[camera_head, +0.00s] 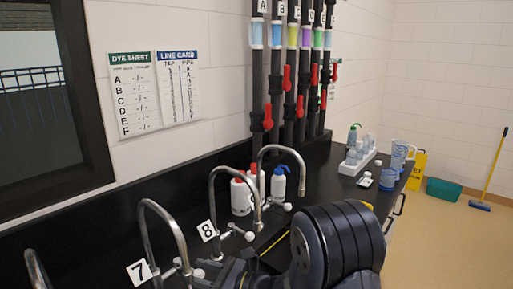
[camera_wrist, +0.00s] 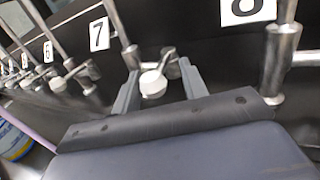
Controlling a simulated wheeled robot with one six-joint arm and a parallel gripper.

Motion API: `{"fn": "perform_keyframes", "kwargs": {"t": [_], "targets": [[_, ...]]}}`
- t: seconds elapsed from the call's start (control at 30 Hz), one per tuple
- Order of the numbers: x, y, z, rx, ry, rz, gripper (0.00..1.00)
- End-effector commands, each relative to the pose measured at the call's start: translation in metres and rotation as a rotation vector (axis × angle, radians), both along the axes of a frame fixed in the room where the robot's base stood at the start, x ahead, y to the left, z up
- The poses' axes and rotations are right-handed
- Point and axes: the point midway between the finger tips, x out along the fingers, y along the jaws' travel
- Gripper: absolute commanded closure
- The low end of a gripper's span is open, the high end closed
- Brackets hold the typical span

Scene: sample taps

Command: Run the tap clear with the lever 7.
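The number 7 sign (camera_head: 140,272) stands at the lower left in the head view, beside a curved metal tap (camera_head: 165,215). In the wrist view the 7 sign (camera_wrist: 99,34) is at the upper left. The tap 7 lever, with its round white knob (camera_wrist: 153,83), points toward my wrist camera. My gripper (camera_wrist: 158,88) is open, with one grey finger on each side of the knob. Gaps show between the knob and both fingers, so it does not look gripped. In the head view my arm hides much of this area. No water stream is visible.
Tap 8 with its sign (camera_head: 207,230) stands just right, its post (camera_wrist: 279,65) close to my gripper in the wrist view. Tap 6's sign (camera_wrist: 48,51) lies left. Bottles (camera_head: 241,194), a white rack (camera_head: 357,164) and red-handled pipes (camera_head: 268,117) are farther back.

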Motion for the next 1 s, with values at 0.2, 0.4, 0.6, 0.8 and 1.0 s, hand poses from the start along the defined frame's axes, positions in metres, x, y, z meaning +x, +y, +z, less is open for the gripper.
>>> {"fn": "perform_keyframes", "kwargs": {"t": [0.2, 0.4, 0.6, 0.8, 1.0], "targets": [[0.020, -0.007, 0.000, 0.000, -0.001, -0.002, 0.60], [0.037, -0.012, -0.001, 0.000, -0.001, -0.003, 0.60], [0.046, -0.015, 0.000, -0.001, 0.000, -0.001, 0.60], [0.045, -0.015, 0.000, -0.001, 0.000, -0.001, 0.60], [0.045, -0.014, 0.000, 0.000, 0.000, -0.001, 0.60]]}}
